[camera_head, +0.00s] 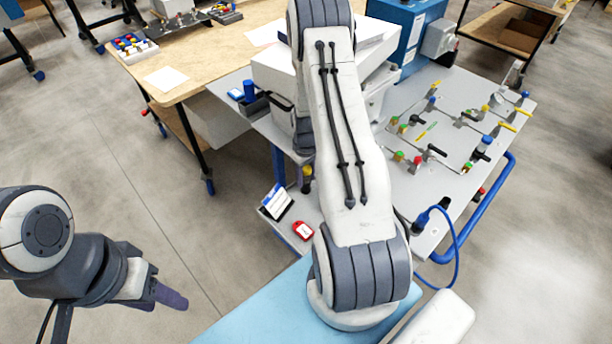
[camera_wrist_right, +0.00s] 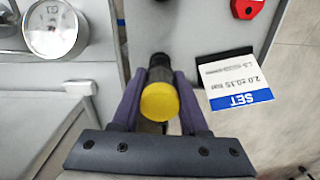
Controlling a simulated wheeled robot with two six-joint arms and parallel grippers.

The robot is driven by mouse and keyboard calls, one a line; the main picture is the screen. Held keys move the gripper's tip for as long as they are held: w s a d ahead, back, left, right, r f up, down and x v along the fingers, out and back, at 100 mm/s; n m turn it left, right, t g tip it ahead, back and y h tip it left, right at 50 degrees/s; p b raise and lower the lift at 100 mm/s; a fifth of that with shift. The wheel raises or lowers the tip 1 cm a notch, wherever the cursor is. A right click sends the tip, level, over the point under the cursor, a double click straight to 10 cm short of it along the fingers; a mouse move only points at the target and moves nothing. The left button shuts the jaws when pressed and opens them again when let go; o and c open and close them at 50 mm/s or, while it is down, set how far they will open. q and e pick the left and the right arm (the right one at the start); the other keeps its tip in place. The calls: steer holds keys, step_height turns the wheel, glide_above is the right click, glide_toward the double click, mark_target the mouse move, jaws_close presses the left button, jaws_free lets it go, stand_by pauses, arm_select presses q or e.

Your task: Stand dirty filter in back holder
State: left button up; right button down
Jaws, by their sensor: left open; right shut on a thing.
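The filter (camera_wrist_right: 160,100), a dark cylinder with a yellow end, is between the purple fingers of my right gripper (camera_wrist_right: 161,78), which is shut on it. In the head view, the filter's yellow part (camera_head: 307,171) shows small beside my right arm, partly hidden. A blue and dark holder (camera_head: 252,101) stands at the left edge of the grey bench; I cannot tell whether it is the back holder. My left gripper (camera_head: 172,297) is open and empty over the floor, well apart from the bench.
A red tag (camera_head: 303,230) and a white and blue SET card (camera_head: 276,202) are on the lower shelf. The card is right of the filter in the wrist view (camera_wrist_right: 236,80). A gauge (camera_wrist_right: 55,30) is at upper left. Valves and tubing (camera_head: 450,125) fill the bench's right side.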

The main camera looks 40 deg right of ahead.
stand_by(0.4)
steer(key=shift+c, duration=1.8)
jaws_free()
step_height(320, 180, up, 10)
steer(key=shift+f+b, duration=0.1)
steer(key=shift+b, duration=0.85)
steer(key=shift+r, duration=0.35)
